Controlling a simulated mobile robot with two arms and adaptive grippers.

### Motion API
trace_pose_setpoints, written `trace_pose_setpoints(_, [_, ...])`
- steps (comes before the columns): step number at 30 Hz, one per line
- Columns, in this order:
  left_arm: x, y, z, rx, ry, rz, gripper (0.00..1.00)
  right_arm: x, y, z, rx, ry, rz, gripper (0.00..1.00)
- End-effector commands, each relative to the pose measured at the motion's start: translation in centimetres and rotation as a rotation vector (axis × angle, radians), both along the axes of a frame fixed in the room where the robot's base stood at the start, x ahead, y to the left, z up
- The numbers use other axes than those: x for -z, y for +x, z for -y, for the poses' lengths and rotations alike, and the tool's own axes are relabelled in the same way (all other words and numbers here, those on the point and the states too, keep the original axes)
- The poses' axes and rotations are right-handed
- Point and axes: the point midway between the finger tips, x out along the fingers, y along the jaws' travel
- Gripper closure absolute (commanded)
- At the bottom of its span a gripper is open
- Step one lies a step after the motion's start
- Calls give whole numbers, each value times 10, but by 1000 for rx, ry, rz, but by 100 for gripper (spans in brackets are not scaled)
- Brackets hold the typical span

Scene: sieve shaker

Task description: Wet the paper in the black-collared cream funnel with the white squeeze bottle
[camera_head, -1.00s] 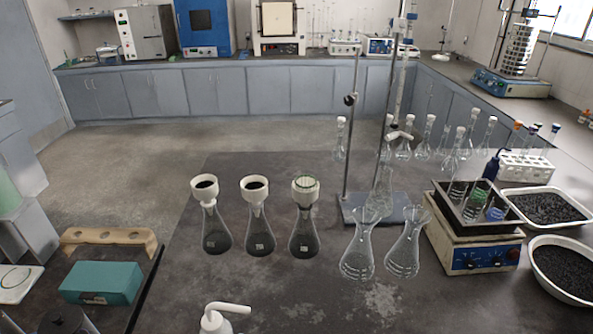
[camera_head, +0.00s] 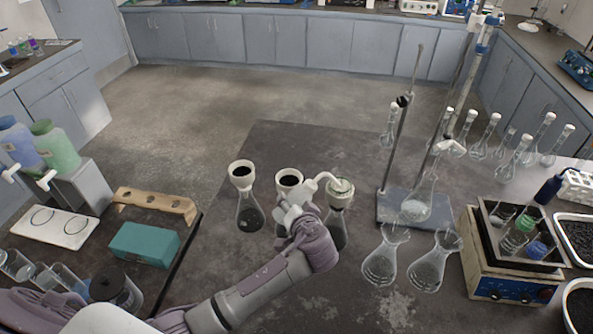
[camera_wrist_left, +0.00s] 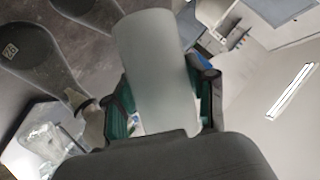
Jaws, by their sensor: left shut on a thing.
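Three cream funnels sit in flasks in a row: left (camera_head: 241,172), middle (camera_head: 289,179) and right (camera_head: 340,198). The left and middle ones look dark inside; the right one has a pale greenish top. I cannot make out a black collar on any. My left gripper (camera_head: 291,214) is shut on the white squeeze bottle (camera_wrist_left: 158,65), whose body fills the middle of the left wrist view between green finger pads. In the head view the bottle's bent spout (camera_head: 325,178) points right, its tip at the right funnel's rim; height above it is unclear. My right gripper is not in view.
Two empty flasks (camera_head: 380,265) stand right of the row. A stand with a grey base (camera_head: 403,207) is behind them, and a blue-fronted heated bath (camera_head: 512,288) is at the right. A teal box (camera_head: 144,244) and wooden rack (camera_head: 153,204) are at the left.

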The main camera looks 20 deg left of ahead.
Motion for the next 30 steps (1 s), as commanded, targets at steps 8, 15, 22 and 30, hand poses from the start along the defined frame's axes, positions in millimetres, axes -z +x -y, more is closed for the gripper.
trace_pose_setpoints(8, [-41, 31, -3, -66, 82, -55, 52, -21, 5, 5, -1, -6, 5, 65])
trace_pose_setpoints(15, [-27, 32, -3, -69, 88, -60, 52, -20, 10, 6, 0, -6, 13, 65])
trace_pose_setpoints(22, [-6, 32, -3, -69, 86, -60, 52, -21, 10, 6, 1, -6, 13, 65])
trace_pose_setpoints(30, [5, 32, -3, -68, 83, -56, 52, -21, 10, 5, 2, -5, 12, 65])
